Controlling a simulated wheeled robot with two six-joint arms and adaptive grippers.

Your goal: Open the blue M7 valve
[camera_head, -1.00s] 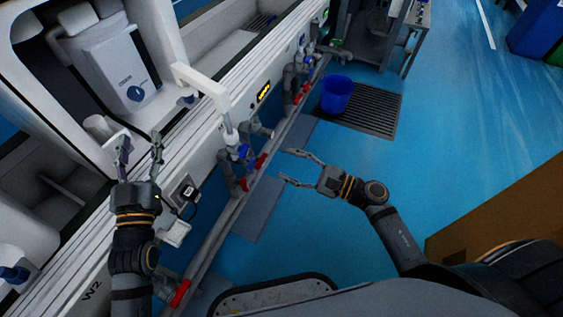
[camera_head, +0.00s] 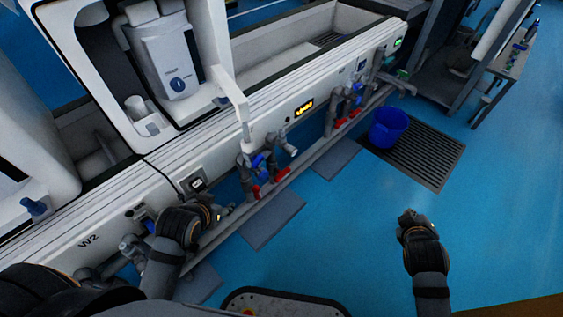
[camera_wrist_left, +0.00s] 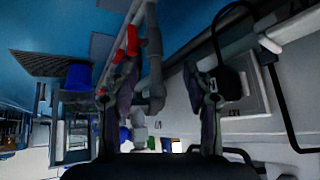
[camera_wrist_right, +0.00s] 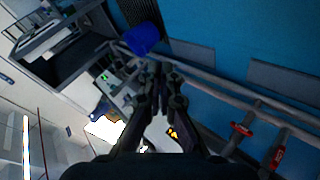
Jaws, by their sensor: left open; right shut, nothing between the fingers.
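Blue valve handles show in the head view on the pipes along the white bench: one (camera_head: 258,162) at the middle station, another (camera_head: 356,93) farther right. I cannot read which is M7. Red handles (camera_head: 280,174) sit below them. My left gripper (camera_head: 226,212) is beside the lower pipe, left of the middle station, its fingers mostly hidden by the wrist. In the left wrist view it is open (camera_wrist_left: 158,100), with a grey pipe and a red handle (camera_wrist_left: 128,45) beyond the fingers and small blue handles (camera_wrist_left: 126,134) farther off. My right gripper (camera_head: 408,215) is shut and empty over the floor.
A blue bucket (camera_head: 388,128) stands by the floor grate (camera_head: 420,150). A grey rail (camera_head: 310,160) runs along the bench front below the valves. Blue floor is clear at the right.

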